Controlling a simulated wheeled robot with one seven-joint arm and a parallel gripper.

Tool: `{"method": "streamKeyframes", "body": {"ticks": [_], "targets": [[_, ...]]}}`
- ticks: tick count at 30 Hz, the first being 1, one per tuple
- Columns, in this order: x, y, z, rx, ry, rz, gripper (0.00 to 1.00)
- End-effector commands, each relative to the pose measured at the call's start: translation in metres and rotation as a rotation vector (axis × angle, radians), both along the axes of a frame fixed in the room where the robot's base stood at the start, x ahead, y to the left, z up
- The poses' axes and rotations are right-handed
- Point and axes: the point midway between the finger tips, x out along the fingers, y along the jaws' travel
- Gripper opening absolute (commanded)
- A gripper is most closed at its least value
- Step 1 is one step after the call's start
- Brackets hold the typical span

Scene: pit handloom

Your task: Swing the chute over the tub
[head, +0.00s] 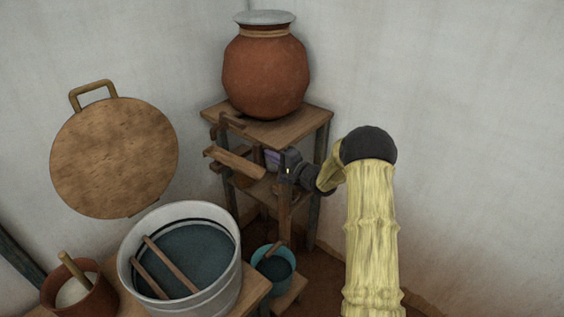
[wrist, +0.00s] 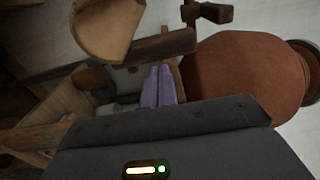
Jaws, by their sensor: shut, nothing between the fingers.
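The chute (head: 233,162) is a tan wooden trough under the tap on the wooden stand, its free end toward the left. In the head view it appears above and behind the tub (head: 128,275), a large pale bucket of dark liquid at lower left. My gripper (head: 270,160), with purple fingers, is shut and empty close to the chute's right end; I cannot tell whether they touch. In the wrist view my gripper (wrist: 158,88) points at the stand, and a tan curved piece, seemingly the chute (wrist: 105,30), shows above it. The tub is not recognisable there.
A clay pot (head: 265,70) with a pale lid stands on the stand (head: 285,128). A small teal bucket (head: 258,278) sits low beside the tub. Two sticks (head: 170,265) lie in the tub. A round board (head: 115,155) leans at the wall; a brown pot (head: 85,298) stands lower left.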

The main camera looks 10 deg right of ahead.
Motion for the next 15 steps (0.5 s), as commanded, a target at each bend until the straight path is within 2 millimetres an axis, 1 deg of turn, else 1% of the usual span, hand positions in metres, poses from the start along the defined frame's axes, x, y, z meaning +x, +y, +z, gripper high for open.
{"method": "streamKeyframes", "body": {"ticks": [1, 3, 6, 15], "targets": [[0.006, 0.005, -0.001, 0.000, 0.000, 0.002, 0.00], [0.012, 0.009, -0.001, -0.001, 0.001, 0.000, 0.00], [0.017, 0.012, 0.000, -0.001, -0.001, -0.001, 0.00], [0.018, 0.012, 0.000, 0.000, 0.000, -0.001, 0.00]]}}
